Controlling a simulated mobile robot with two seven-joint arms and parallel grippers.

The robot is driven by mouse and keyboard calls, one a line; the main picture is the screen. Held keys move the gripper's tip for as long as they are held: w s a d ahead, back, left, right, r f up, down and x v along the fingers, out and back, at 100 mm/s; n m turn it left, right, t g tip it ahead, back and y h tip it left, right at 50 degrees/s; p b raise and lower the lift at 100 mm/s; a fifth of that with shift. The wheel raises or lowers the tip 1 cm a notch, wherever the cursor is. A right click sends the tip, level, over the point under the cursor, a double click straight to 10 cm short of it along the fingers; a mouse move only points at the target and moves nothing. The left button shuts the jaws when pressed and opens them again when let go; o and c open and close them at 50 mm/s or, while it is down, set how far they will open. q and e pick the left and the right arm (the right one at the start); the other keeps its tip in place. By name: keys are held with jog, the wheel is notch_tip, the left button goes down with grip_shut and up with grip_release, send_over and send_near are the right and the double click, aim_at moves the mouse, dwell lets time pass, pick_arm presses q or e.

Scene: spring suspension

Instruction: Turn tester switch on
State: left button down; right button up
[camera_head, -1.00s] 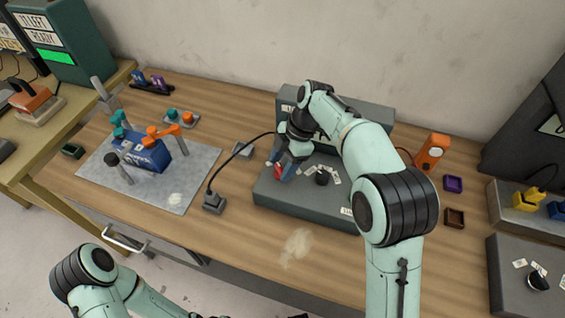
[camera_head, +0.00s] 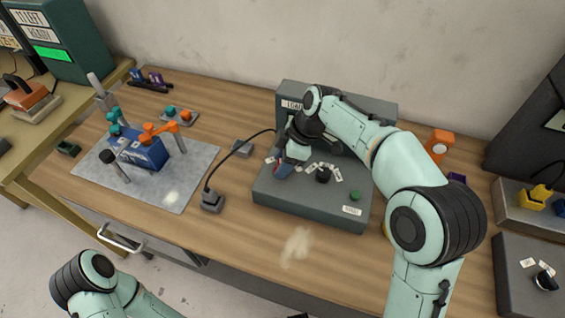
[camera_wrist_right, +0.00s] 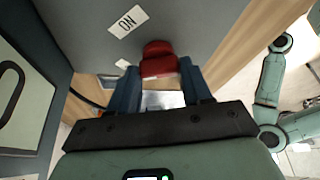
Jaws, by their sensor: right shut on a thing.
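The tester (camera_head: 310,205) is a dark grey-green box with a flat panel and an upright back, standing right of centre on the wooden bench. Its red switch (camera_wrist_right: 158,58) shows in the right wrist view, below a white "ON" label (camera_wrist_right: 128,21). My right gripper (camera_head: 281,172) is at the left part of the tester panel. In the right wrist view its blue fingers (camera_wrist_right: 160,83) are on either side of the red switch, shut on it. In the head view the gripper mostly hides the switch. My left arm shows at the lower left; its gripper is out of frame.
A black knob (camera_head: 323,174) and a green button (camera_head: 355,195) sit on the tester panel. A blue block (camera_head: 140,152) stands on a grey mat (camera_head: 184,192) at left. The front middle bench is clear.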

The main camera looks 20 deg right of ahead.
jog(key=m+t, duration=0.1)
jog(key=m, duration=0.2)
jog(key=m+t+h, duration=0.1)
jog(key=m, duration=0.2)
jog(key=shift+s+a+m+b, duration=0.1)
jog(key=shift+s+m+b, duration=0.1)
jog(key=shift+m+b, duration=0.15)
jog(key=m+h, duration=0.1)
jog(key=m, duration=0.2)
jog(key=m+t+h, duration=0.1)
jog(key=m, duration=0.2)
jog(key=shift+a+h, duration=0.15)
jog(key=shift+h, duration=0.15)
jog(key=shift+m, duration=0.25)
jog(key=o, duration=1)
jog(key=shift+o, duration=0.2)
jog(key=a+p+v, duration=0.1)
jog(key=v, duration=1.2)
jog(key=shift+s+d, duration=0.25)
jog(key=shift+d, duration=0.25)
